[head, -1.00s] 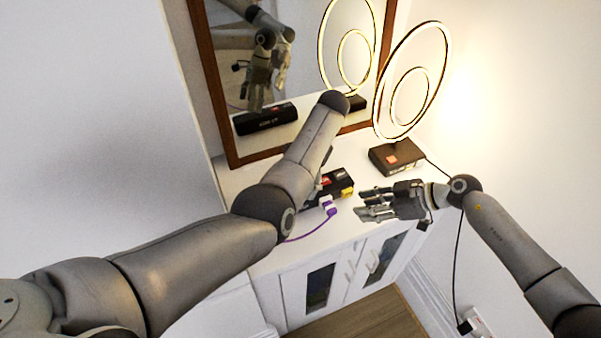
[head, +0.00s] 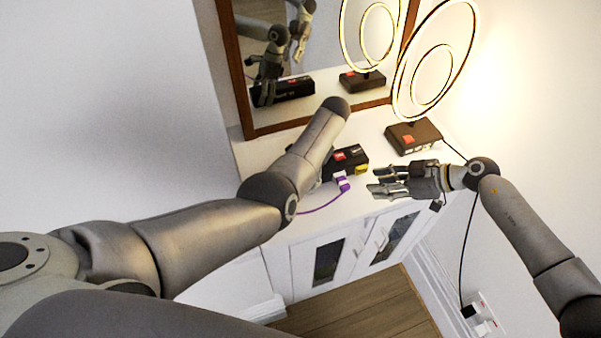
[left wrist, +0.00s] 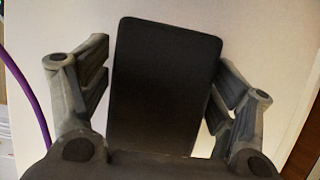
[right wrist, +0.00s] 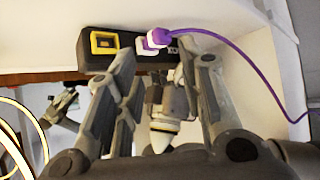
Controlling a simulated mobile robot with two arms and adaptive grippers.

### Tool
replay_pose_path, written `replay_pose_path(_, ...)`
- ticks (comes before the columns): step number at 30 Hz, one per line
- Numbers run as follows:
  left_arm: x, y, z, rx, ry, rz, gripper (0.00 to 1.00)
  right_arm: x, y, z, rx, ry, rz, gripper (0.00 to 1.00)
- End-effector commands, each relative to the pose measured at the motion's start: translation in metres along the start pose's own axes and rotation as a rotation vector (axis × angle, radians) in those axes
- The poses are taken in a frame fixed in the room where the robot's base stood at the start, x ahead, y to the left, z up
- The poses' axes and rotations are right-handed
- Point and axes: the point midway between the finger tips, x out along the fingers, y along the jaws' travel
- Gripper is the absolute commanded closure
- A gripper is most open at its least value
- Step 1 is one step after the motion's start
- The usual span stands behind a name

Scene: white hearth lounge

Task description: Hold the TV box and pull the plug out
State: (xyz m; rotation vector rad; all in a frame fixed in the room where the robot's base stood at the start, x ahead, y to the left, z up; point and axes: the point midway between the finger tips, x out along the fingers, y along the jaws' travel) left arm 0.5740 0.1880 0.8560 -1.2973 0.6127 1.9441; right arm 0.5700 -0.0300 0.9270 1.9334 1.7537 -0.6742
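The TV box (head: 349,159) is a black block with red and yellow parts, lying on the white cabinet (head: 250,157). A white-and-purple plug (head: 343,182) sits in its front side, with a purple cable; the plug also shows in the right wrist view (right wrist: 152,41). In the left wrist view the box (left wrist: 163,85) lies between the fingers of my left gripper (left wrist: 162,75), which appear to press on both its sides. In the head view my left forearm hides that gripper. My right gripper (head: 375,181) is open and empty, just right of the plug and apart from it.
A ring lamp's dark base (head: 414,136) stands on the cabinet behind my right gripper, its cable running down to a wall socket (head: 483,318). A brown-framed mirror (head: 243,85) stands behind the box. The cabinet top's left end is clear.

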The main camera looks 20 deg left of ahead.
Motion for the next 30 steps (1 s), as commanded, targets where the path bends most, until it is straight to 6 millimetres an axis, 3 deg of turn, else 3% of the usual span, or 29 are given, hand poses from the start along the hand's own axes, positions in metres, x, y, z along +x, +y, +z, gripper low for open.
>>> replay_pose_path(2, 0.0, 0.0, 0.0, 0.0, 0.0, 0.0, 0.34, 0.0, 0.0, 0.0, 0.0, 0.0, 0.0, 0.64)
replay_pose_path(12, 0.0, 0.0, 0.0, 0.0, 0.0, 0.0, 0.77, 0.0, 0.0, 0.0, 0.0, 0.0, 0.0, 0.64)
replay_pose_path(15, -0.001, 0.0, 0.0, 0.0, 0.0, 0.0, 0.77, 0.0, -0.001, -0.001, -0.014, -0.003, -0.002, 0.51)
replay_pose_path(17, -0.001, 0.0, 0.0, 0.0, 0.0, 0.0, 0.77, 0.002, -0.002, -0.003, -0.05, -0.012, -0.007, 0.5)
replay_pose_path(23, -0.001, 0.0, 0.0, 0.0, 0.0, 0.0, 0.77, 0.01, -0.015, -0.021, -0.411, -0.102, -0.06, 0.5)
replay_pose_path(30, -0.001, 0.0, 0.0, 0.0, 0.0, -0.001, 0.77, 0.017, -0.033, -0.043, -1.096, -0.27, -0.192, 0.5)
